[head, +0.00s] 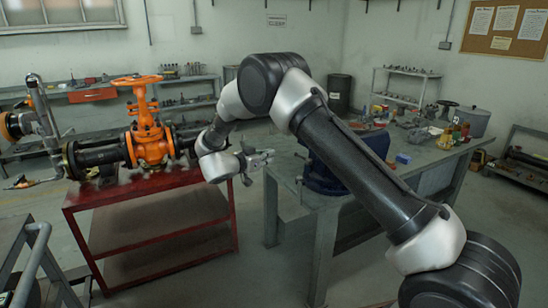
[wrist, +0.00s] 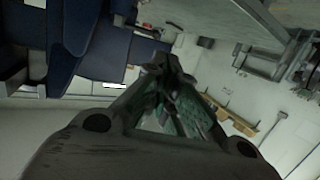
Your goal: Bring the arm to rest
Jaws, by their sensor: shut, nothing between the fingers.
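My gripper (head: 262,158) is shut and empty in the head view, held in the air between the red bench and the grey table. In the wrist view my gripper (wrist: 165,65) shows its fingertips together, with nothing between them. My arm is bent, with its elbow high and the forearm folded down to the left. The orange gate valve (head: 150,140) with its orange handwheel (head: 136,81) stands to the left, apart from my gripper.
The red bench (head: 150,187) carries the valve and its dark pipes. A blue vise (head: 325,172) sits on the grey table (head: 425,155), close to the right of my gripper; blue parts (wrist: 95,45) fill the wrist view's upper left. Clutter covers the table's far end.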

